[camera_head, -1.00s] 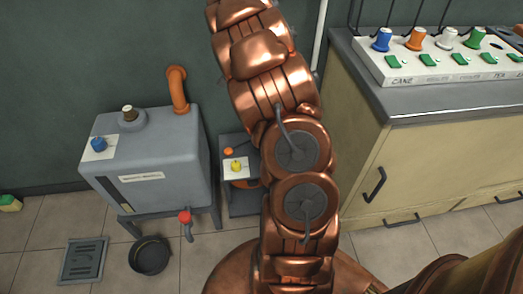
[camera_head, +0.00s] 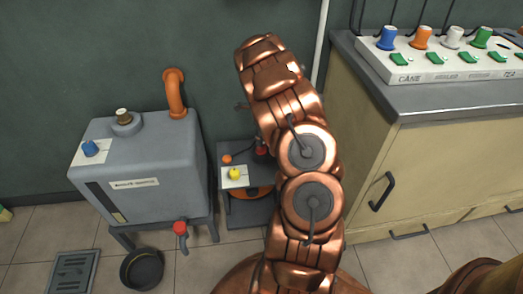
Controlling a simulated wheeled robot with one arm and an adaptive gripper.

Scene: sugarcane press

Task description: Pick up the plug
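Several coloured plugs sit upright in a white power strip (camera_head: 440,72) on the counter at the right: a blue plug (camera_head: 387,38), an orange plug (camera_head: 423,37), a white plug (camera_head: 454,38) and a green plug (camera_head: 482,38). Cords rise from them. I cannot tell which plug the task means. My copper arm stands in the middle of the view, bent over at its top, well left of the strip. My gripper does not show clearly; the arm hides it. No held object can be seen.
A grey boiler tank (camera_head: 150,185) with an orange pipe stands at the left. A small grey machine (camera_head: 245,212) with a yellow knob (camera_head: 234,173) is beside my arm. A black pan (camera_head: 142,269) lies on the floor. The counter cabinet (camera_head: 440,165) fills the right.

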